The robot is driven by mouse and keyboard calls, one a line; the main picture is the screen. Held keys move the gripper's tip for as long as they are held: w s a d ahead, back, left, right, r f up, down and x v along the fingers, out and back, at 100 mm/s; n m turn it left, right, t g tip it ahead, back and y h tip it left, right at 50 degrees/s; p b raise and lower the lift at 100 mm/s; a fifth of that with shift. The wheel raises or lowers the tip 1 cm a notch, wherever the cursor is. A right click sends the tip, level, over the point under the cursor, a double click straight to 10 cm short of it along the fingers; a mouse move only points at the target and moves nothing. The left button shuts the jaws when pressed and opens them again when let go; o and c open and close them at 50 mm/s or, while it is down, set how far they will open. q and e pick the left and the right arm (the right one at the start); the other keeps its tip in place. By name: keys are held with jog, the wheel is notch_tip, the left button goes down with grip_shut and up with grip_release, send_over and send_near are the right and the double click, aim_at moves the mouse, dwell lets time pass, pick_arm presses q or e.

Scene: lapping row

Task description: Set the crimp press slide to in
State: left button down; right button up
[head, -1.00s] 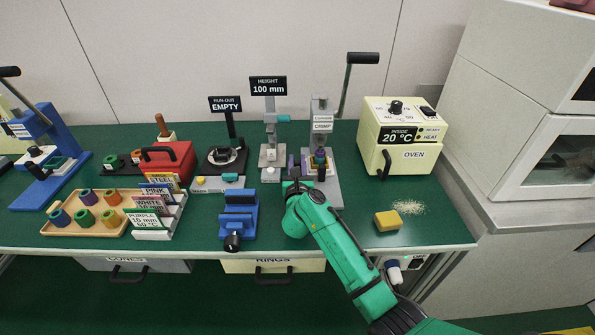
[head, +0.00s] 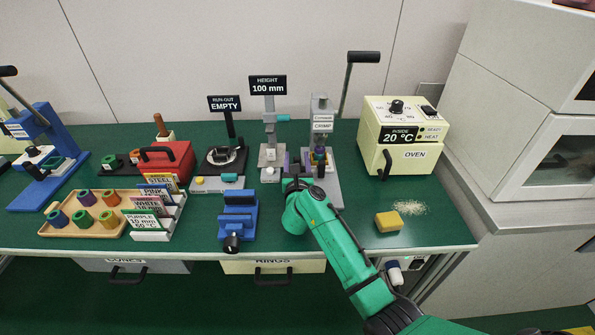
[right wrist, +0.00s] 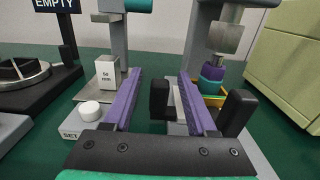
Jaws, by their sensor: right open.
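The crimp press (head: 322,125), a grey stand with a long black-handled lever, stands on the green bench left of the oven. Its slide shows in the right wrist view as a yellow-edged tray (right wrist: 211,101) below the grey ram, with a teal and purple ring stack (right wrist: 211,78) on it. A black upright block (right wrist: 159,99) stands between my right fingers, apart from both; a second black block (right wrist: 236,113) stands right of the right finger. My right gripper (head: 296,160) is open, its purple fingers (right wrist: 158,80) pointing forward. My left gripper is out of view.
The height gauge (head: 270,155) stands close on the left, with a white 50 mm block (right wrist: 107,75). The oven (head: 402,145) is on the right. A yellow sponge (head: 388,221) lies near spilled grains (head: 409,208). The blue vise (head: 238,215) is front left.

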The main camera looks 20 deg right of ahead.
jog(key=v, duration=1.3)
jog(key=shift+s+a, duration=0.1)
jog(key=shift+s, duration=0.3)
